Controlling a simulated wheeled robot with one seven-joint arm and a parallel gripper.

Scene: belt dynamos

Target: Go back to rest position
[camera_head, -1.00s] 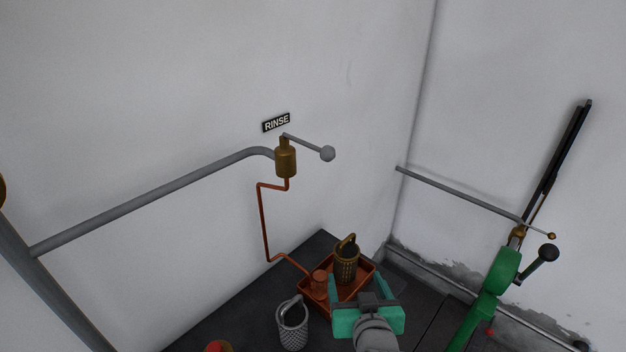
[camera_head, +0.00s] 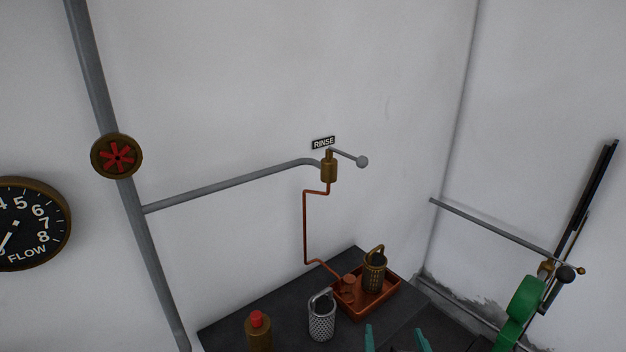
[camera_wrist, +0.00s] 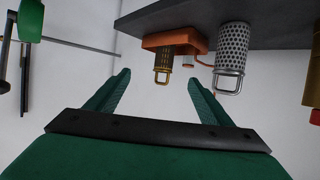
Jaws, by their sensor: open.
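My gripper (camera_head: 397,340) shows at the bottom edge of the head view, where only its two teal finger tips are in frame. In the wrist view its two green fingers (camera_wrist: 158,92) are spread wide with nothing between them. A brass basket (camera_head: 375,273) with a handle stands in the copper tray (camera_head: 388,296) on the dark bench. The basket also shows in the wrist view (camera_wrist: 163,62), upside down, beyond the fingers and apart from them.
A silver perforated basket (camera_head: 321,318) and a brass bottle with a red cap (camera_head: 258,333) stand on the bench (camera_head: 225,333). A rinse valve (camera_head: 329,167) and grey pipe (camera_head: 230,187) run along the wall. A flow gauge (camera_head: 30,225) is left; a green lever machine (camera_head: 520,310) is right.

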